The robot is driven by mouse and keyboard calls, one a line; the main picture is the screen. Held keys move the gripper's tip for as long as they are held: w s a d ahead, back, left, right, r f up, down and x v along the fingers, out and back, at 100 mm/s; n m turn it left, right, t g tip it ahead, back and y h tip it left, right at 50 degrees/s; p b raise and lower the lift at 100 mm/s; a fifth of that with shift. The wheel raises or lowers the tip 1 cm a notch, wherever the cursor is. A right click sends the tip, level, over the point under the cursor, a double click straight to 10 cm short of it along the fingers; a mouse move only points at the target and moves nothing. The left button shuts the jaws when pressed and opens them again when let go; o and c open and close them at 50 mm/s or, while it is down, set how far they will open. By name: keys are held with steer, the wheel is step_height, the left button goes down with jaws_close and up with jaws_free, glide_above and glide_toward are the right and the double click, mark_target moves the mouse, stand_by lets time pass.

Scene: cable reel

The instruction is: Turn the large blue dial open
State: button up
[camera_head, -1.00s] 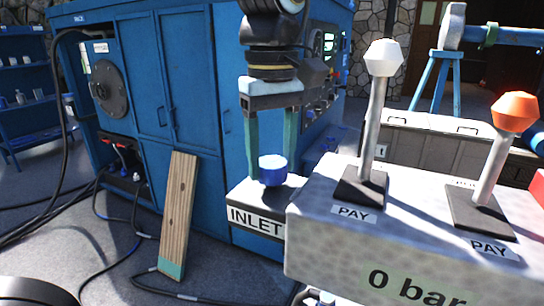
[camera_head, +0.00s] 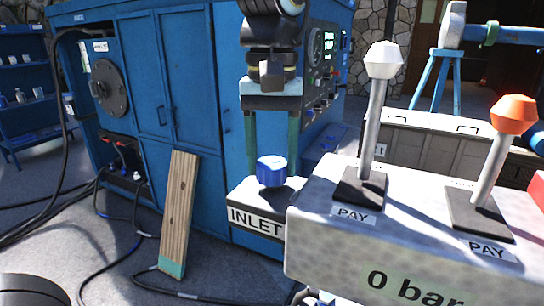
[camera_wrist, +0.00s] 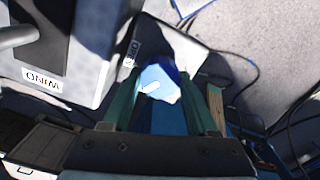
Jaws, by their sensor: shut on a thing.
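The blue dial (camera_head: 271,172) sits on top of the grey block labelled INLET (camera_head: 256,222). My gripper (camera_head: 272,168) reaches down from above, its two green fingers on either side of the dial, shut on it. In the wrist view the dial (camera_wrist: 160,80) shows between the fingers, with a pale pointer mark on its face. An OPEN label (camera_wrist: 132,53) lies beside it, up and to the left. The pointer's exact alignment with the label is hard to tell.
The lever console (camera_head: 410,225) stands close on the right, with a white-knobbed lever (camera_head: 375,110) and an orange-knobbed lever (camera_head: 495,150). A blue cabinet (camera_head: 190,110) stands behind. A wooden plank (camera_head: 178,212) leans against it, and cables lie on the floor.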

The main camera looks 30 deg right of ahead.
mark_target(272, 162)
steer(key=m, duration=0.5)
steer(key=shift+r+m, duration=0.1)
steer(key=shift+m, duration=0.2)
steer(key=m, duration=0.5)
steer(key=shift+m+p, duration=0.3)
steer(key=shift+p, duration=0.1)
steer(key=o, duration=1.4)
step_height(272, 162, up, 11)
steer(key=shift+f+b, duration=0.15)
steer(key=shift+b, duration=0.95)
